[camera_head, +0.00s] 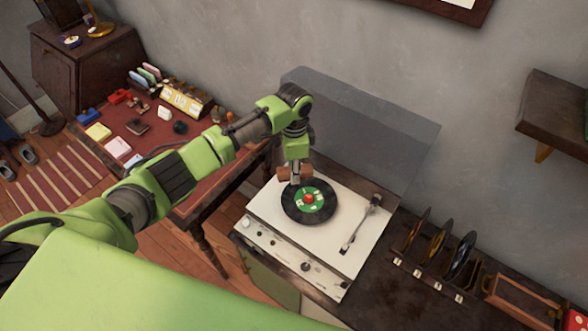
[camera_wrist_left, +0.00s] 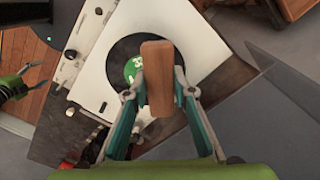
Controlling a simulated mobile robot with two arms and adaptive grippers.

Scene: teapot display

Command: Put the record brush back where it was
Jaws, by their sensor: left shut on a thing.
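The record brush is a brown wooden block (camera_head: 285,174). My left gripper (camera_head: 296,177) is shut on it, over the back left edge of the record on the turntable. In the left wrist view the brush (camera_wrist_left: 157,75) sits between the two fingers (camera_wrist_left: 160,92) and hides part of the record. The black record (camera_head: 319,214) has a green label and lies on the white record player (camera_head: 272,213). I cannot tell the exact gap between brush and record. A green arm part at the left edge of the wrist view may be my right arm; its jaws are unclear.
The tonearm (camera_head: 360,223) is at the right of the record. The grey lid (camera_head: 365,125) stands up behind. A rack with several discs (camera_head: 436,248) and a wooden box (camera_head: 520,300) stand to the right. A red-topped desk (camera_head: 180,165) with small items is at the left.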

